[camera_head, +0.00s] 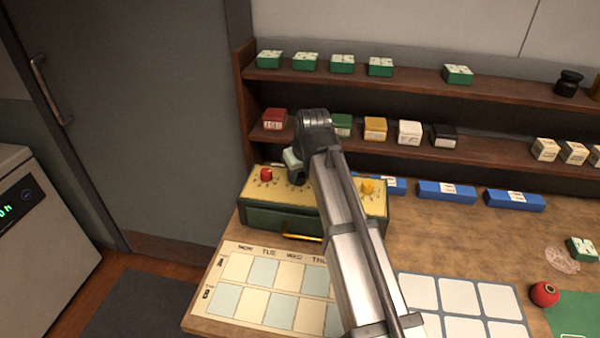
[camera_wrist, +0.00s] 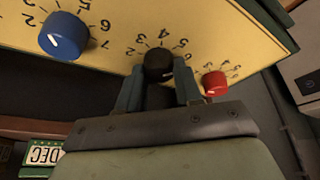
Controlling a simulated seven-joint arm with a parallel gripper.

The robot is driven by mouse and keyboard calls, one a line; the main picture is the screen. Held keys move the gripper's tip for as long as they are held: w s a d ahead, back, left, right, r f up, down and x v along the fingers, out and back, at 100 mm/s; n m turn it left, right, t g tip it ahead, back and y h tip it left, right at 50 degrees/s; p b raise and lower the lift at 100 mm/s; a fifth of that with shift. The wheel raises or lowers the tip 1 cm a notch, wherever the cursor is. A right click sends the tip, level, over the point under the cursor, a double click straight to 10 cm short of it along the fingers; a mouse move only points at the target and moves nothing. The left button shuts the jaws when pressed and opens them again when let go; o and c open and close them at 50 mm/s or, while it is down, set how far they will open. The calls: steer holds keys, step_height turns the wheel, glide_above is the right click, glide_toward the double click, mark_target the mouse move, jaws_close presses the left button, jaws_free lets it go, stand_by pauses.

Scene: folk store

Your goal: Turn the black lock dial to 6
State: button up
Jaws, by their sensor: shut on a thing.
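The black dial (camera_wrist: 158,63) sits on the yellow top of the lock box, with numbers 2 to 6 visible around it in the wrist view. A small pale mark shows near its lower right edge; I cannot tell exactly which number it points to. My gripper (camera_wrist: 158,88) has one finger on each side of the dial and is shut on it. In the head view my gripper (camera_head: 297,178) is over the green and yellow lock box (camera_head: 270,217), and I cannot make out the black dial behind it.
A red dial (camera_wrist: 215,83) is close to the right finger, and a blue dial (camera_wrist: 64,36) is farther left. A yellow dial (camera_head: 367,186) is at the box's right end. Shelves (camera_head: 420,153) with small boxes stand behind. A calendar board (camera_head: 262,318) lies in front.

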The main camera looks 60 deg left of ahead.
steer(key=shift+a+m+t, duration=0.1)
steer(key=shift+m+t, duration=0.6)
steer(key=shift+m, duration=1.1)
steer(key=shift+h, duration=0.3)
steer(key=o, duration=1)
steer(key=shift+s, duration=0.1)
steer(key=v, duration=1.4)
steer(key=shift+f, duration=0.1)
